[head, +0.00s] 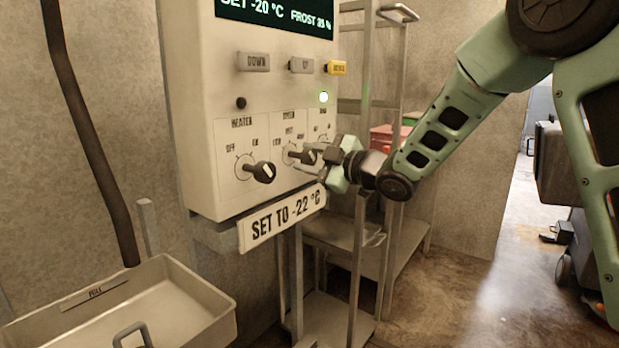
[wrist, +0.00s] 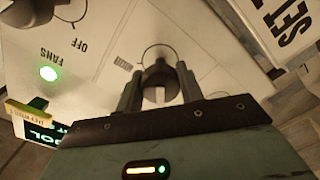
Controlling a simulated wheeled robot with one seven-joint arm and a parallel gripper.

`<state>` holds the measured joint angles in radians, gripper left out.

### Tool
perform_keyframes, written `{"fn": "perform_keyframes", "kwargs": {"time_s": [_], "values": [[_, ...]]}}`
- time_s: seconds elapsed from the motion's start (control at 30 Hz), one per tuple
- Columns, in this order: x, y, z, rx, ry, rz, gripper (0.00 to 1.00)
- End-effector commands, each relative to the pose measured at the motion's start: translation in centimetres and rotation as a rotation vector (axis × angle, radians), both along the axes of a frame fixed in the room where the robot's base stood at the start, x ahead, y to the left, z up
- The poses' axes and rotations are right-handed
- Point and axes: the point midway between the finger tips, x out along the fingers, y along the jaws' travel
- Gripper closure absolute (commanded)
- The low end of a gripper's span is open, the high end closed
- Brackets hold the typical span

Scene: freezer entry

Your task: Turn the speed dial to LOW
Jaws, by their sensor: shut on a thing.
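The speed dial (head: 297,154) is a dark knob in the middle of the row on the cream control box (head: 205,120). Small marks surround it, too blurred to read surely. My gripper (head: 316,158) reaches it from the right, and its fingers partly hide the knob. In the wrist view my gripper (wrist: 160,88) has one finger on each side of the speed dial (wrist: 158,74), shut on it. A pale stripe on the knob lies between the fingers; I cannot tell which setting it marks.
The heater dial (head: 262,172) is close on the left. The fans dial (wrist: 28,12) shows in the wrist view beside a lit green lamp (wrist: 48,74). A "SET TO -22 °C" sign (head: 283,217) hangs below. A metal rack (head: 365,200) stands behind; a tray (head: 190,290) is lower left.

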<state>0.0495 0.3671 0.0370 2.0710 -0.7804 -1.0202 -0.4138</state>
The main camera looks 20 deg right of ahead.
Motion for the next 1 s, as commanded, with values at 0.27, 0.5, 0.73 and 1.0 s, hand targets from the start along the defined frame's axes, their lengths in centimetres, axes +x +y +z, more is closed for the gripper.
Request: {"fn": "perform_keyframes", "kwargs": {"time_s": [0.27,0.5,0.73,1.0], "values": [[-0.04,0.00,-0.37,-0.129,-0.095,0.001,0.86],[-0.04,-0.02,-0.16,-0.182,-0.130,0.000,0.86],[-0.03,-0.01,-0.06,-0.195,-0.139,0.000,0.85],[-0.03,-0.01,-0.06,-0.194,-0.137,0.001,0.60]]}}
